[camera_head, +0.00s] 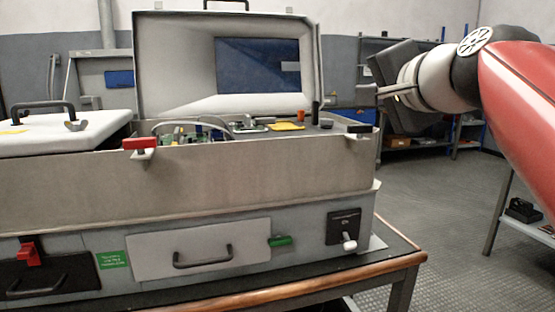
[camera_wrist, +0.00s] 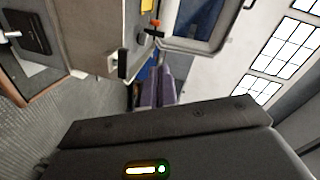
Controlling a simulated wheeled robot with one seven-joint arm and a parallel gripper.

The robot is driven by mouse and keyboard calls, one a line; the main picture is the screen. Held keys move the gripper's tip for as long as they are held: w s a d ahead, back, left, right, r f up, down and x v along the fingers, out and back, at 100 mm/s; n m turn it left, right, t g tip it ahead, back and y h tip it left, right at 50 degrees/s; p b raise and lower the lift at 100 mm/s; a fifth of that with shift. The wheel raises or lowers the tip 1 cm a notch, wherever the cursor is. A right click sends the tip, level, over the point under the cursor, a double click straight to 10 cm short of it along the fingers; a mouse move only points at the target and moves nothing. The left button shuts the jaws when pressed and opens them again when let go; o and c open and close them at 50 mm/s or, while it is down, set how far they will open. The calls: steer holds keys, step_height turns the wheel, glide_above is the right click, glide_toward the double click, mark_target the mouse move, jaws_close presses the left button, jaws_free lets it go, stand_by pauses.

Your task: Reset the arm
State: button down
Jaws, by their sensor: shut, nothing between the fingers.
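My red arm reaches in from the right of the head view, with its white and black wrist raised. My gripper (camera_head: 384,92) is at the left end of the wrist, shut and empty. It is in the air to the right of the grey capacitor bank case (camera_head: 250,167), apart from it. The fingers are small and partly hidden in the head view. In the wrist view, a dark block with a green light fills the bottom, and the case stands tilted at the upper left.
The case sits on a wood-edged table (camera_head: 290,293). Its lid (camera_head: 180,60) stands open at the back, and a white cover (camera_head: 60,136) lies on the left. A red latch (camera_head: 140,143) and a black latch (camera_head: 359,129) stick out. Open floor (camera_head: 440,200) lies to the right; shelves stand behind.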

steer(key=s+f+n+g+h, duration=0.1)
steer(key=s+f+n+g, duration=0.2)
steer(key=f, duration=1)
steer(key=s+f+n+g+h, duration=0.1)
steer(key=s+f+n+g, duration=0.2)
steer(key=s+f, duration=0.6)
steer(key=s+f+n+g+h, duration=0.2)
steer(key=s+f, duration=0.5)
steer(key=f, duration=1)
steer(key=shift+d+n+g, duration=0.35)
steer(key=shift+n+g, duration=0.35)
steer(key=shift+n, duration=0.5)
